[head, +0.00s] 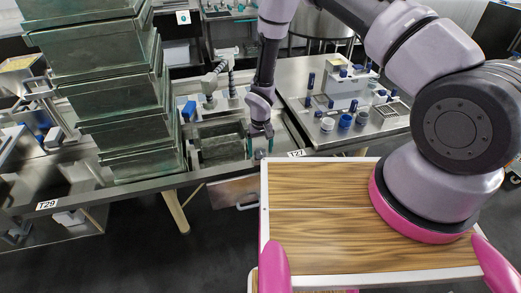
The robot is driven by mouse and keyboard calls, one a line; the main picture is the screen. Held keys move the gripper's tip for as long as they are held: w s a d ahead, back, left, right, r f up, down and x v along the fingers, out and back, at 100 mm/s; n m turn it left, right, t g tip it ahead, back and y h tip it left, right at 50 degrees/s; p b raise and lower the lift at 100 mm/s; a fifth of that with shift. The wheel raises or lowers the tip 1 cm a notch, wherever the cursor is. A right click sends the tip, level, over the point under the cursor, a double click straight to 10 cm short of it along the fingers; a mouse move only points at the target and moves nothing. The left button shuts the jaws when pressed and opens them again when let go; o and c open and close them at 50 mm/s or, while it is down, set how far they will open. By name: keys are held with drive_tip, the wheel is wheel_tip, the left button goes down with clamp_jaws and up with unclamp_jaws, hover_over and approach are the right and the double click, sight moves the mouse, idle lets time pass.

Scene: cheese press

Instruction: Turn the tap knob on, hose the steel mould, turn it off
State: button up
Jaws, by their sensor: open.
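My gripper (260,148) points down at the right edge of a grey rectangular metal basin or box (222,130) on the steel counter. Its fingers are apart, and I see nothing held between them. I cannot tell whether the fingers touch the rim. A grey tap-like fitting with a ribbed hose (210,84) stands behind the basin. A small blue part (188,110), possibly the tap knob, sits at the basin's left back corner. I cannot make out for certain which vessel is the steel mould. No water flow is visible.
A tall stack of greenish metal boxes (115,95) stands left of the basin. A second steel counter (300,75) at the right carries small blue and grey parts. A T29 label (47,205) marks the left counter's front edge. Dark floor lies in front.

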drive_tip(key=c, duration=1.3)
drive_tip(key=shift+c, duration=0.2)
drive_tip(key=shift+n, duration=0.3)
drive_tip(key=n, duration=1)
drive_tip(key=shift+n, duration=1.7)
